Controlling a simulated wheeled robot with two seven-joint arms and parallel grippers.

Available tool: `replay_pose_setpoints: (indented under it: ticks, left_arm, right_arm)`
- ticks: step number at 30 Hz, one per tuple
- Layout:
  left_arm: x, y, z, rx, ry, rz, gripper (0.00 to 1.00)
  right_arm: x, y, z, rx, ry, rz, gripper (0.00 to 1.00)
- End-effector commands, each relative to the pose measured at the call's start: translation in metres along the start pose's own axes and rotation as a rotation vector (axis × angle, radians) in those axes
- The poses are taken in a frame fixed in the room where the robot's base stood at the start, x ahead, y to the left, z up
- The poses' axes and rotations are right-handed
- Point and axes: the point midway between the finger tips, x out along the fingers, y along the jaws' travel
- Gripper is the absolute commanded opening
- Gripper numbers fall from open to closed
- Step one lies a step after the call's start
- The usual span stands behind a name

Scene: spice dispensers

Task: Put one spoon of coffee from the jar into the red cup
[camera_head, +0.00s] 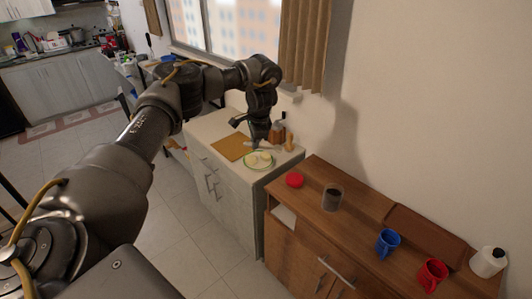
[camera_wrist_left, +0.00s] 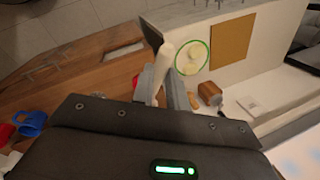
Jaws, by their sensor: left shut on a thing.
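My left gripper (camera_head: 259,138) is raised over the white counter at the back, away from the coffee jar. In the left wrist view its fingers (camera_wrist_left: 168,88) are shut on a pale, long thing that looks like the spoon (camera_wrist_left: 164,63); its full shape is not clear. The open glass jar (camera_head: 332,197) with dark contents stands upright on the wooden cabinet. The red cup (camera_head: 432,273) stands at the cabinet's right part, and part of it shows in the left wrist view (camera_wrist_left: 6,133). My right gripper is not in view.
A blue cup (camera_head: 387,243) stands between the jar and the red cup. A red lid (camera_head: 294,180) lies left of the jar. A white bottle (camera_head: 488,262) stands at far right. A green-rimmed plate (camera_head: 258,161) and a tan board (camera_head: 230,147) lie on the counter.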

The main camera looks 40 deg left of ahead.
Motion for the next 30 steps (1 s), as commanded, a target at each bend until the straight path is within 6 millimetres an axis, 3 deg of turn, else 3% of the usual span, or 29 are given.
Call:
replay_pose_setpoints:
  ticks: [10, 30]
  left_arm:
    - [-0.002, -0.001, 0.000, 0.000, 0.000, -0.001, 0.00]
    - [-0.035, -0.009, 0.002, 0.001, 0.000, -0.001, 0.00]
  right_arm:
    - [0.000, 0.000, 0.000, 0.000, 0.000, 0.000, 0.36]
    - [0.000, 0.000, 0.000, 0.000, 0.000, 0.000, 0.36]
